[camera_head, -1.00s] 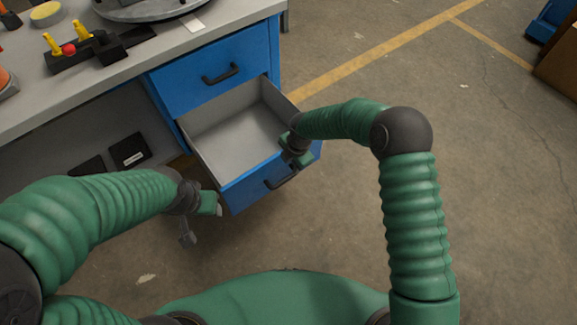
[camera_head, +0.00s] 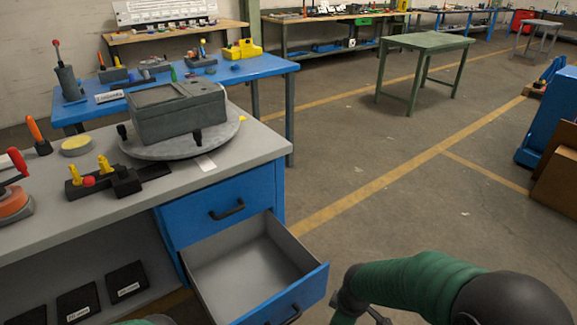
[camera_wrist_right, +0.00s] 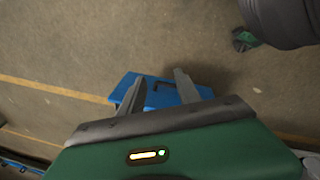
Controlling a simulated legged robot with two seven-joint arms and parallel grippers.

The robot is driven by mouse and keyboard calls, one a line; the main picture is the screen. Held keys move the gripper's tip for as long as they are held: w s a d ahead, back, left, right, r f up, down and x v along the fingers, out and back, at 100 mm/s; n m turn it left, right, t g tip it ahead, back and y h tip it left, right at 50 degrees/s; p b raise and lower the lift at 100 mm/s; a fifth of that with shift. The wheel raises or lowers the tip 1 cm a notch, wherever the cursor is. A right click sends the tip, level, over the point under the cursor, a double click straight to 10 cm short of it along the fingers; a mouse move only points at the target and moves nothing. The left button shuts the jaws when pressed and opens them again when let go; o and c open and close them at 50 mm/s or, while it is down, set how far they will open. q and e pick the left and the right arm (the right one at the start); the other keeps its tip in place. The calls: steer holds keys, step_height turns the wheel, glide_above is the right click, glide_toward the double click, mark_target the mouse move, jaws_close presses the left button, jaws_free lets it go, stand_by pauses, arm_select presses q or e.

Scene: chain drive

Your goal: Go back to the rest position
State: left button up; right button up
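My right arm comes in at the lower right of the head view, its gripper (camera_head: 375,316) cut off by the bottom edge beside the open drawer. In the right wrist view, the fingers of my right gripper (camera_wrist_right: 159,76) are apart with nothing between them. The blue drawer front with its dark handle shows beyond them, apart from the fingers. The lower drawer (camera_head: 247,272) is pulled out and looks empty. Only a sliver of green, likely my left arm, shows at the bottom edge; my left gripper is out of view.
The grey workbench (camera_head: 235,148) holds a dark grey box-shaped unit (camera_head: 175,112) on a round plate (camera_head: 230,128). The upper drawer (camera_head: 205,212) is shut. A blue table (camera_head: 270,68) and a green table (camera_head: 428,42) stand behind. Floor right of the drawers is clear.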

steer(key=s+d+r+m+p, duration=0.1)
steer(key=s+d+r+m, duration=0.2)
steer(key=s+m, duration=0.3)
steer(key=s+d+r+m+p, duration=0.1)
steer(key=s+d+r+m, duration=0.2)
steer(key=s+m, duration=0.3)
step_height(320, 180, up, 20)
steer(key=p, duration=2)
steer(key=shift+w, duration=0.4)
steer(key=shift+r, duration=0.15)
